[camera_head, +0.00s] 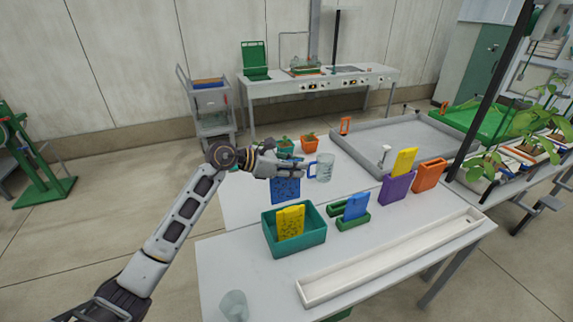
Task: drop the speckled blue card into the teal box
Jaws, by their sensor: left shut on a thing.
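My left gripper (289,168) comes in from the left and is shut on the speckled blue card (285,190). The card hangs below the fingers, roughly upright, above the table and behind the teal box. The teal box (301,246) stands open on the near table, below and slightly right of the card. A speckled yellow card (290,221) stands inside the box. The card's top edge is hidden by my fingers. My right gripper is not in view.
Right of the box, a blue card (356,206) stands in a green holder (353,222). Beyond are a purple holder (395,189) with a yellow card (404,162) and an orange holder (430,175). A clear mug (325,168) stands close to my gripper. A white trough (390,262) lies in front.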

